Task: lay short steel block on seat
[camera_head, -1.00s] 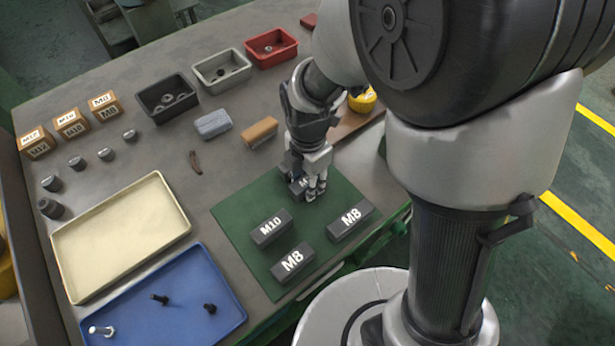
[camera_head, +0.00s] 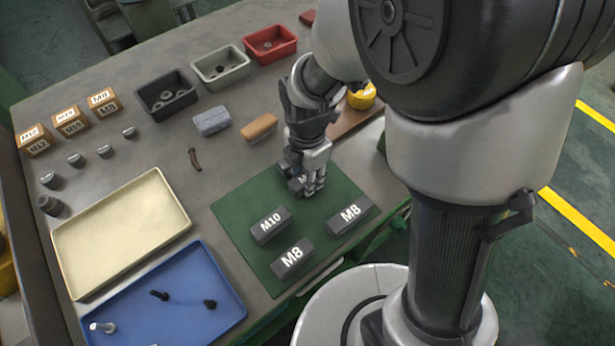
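Several dark steel blocks with white lettering are on the green mat (camera_head: 235,217). An M10 block (camera_head: 270,226) sits near the middle; it looks a little shorter than the M8 block (camera_head: 350,214) at the right. Another M8 block (camera_head: 292,259) lies at the front. One more dark block (camera_head: 294,185) is mostly hidden by my gripper (camera_head: 310,191), which points down at the back of the mat with its fingers at this block. I cannot tell whether the fingers are closed on it. Which spot is the seat is not clear.
A cream tray (camera_head: 68,285) and a blue tray (camera_head: 180,328) with several bolts stand at the left. Black (camera_head: 168,108), grey (camera_head: 222,80) and red (camera_head: 271,57) bins line the back. A brown block (camera_head: 259,128) and a grey one (camera_head: 212,122) lie behind the mat.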

